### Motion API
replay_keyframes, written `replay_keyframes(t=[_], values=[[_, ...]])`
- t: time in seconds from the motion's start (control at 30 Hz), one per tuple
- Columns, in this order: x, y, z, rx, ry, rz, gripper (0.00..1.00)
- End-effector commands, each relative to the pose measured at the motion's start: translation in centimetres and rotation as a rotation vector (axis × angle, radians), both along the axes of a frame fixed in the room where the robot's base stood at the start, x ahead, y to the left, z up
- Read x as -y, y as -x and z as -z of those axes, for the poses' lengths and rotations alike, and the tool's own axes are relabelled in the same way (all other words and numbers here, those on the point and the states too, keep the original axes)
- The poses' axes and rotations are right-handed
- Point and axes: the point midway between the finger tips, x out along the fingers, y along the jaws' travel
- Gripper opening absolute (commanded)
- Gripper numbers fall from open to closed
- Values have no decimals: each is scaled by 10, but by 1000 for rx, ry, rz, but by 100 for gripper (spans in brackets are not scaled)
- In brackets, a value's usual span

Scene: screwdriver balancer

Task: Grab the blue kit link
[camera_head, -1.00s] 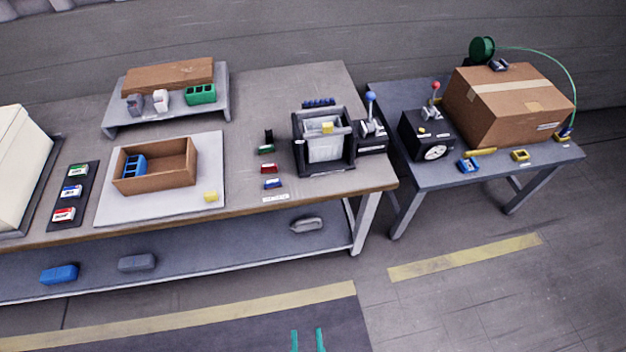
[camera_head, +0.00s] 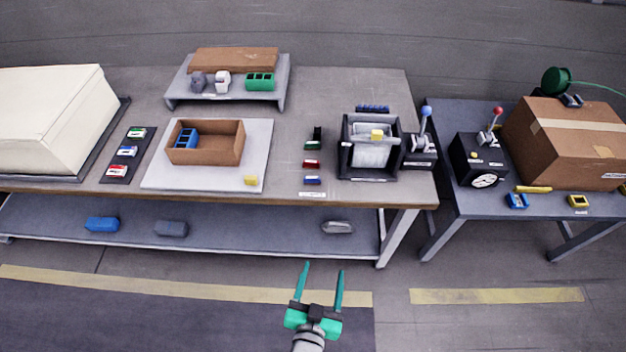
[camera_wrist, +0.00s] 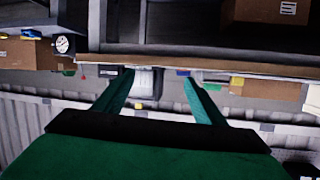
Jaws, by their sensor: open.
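My gripper (camera_head: 323,270) is open and empty in front of the long workbench, low in the head view, with its two teal fingers apart and pointing at the bench. In the wrist view my gripper (camera_wrist: 159,76) also shows open, with nothing between the fingers. A blue piece with openings (camera_head: 185,138) is in the left part of a brown open box (camera_head: 222,158). Another blue piece with an opening (camera_head: 517,201) lies at the front of the right table. A small blue piece (camera_head: 312,181) lies near the bench's front edge. I cannot tell which is the kit link.
A black-framed fixture (camera_head: 345,172) and a blue-knobbed lever (camera_head: 426,112) stand at the bench's right end. The right table (camera_head: 455,205) holds a dial box (camera_head: 470,165) and a large carton (camera_head: 545,150). A lower shelf (camera_head: 270,240) runs under the bench.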

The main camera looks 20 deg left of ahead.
Motion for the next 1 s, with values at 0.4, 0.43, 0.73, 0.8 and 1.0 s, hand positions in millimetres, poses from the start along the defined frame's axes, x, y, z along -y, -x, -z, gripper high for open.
replay_keyframes(t=[0.4, 0.43, 0.73, 0.8, 1.0], values=[[-66, -144, -13, -38, 30, -154, 64], [-69, -152, -16, -42, 36, -165, 64], [-93, -203, -35, -65, 85, -236, 64], [-96, -208, -37, -68, 90, -243, 64], [-104, -232, -28, -69, 93, -246, 64]])
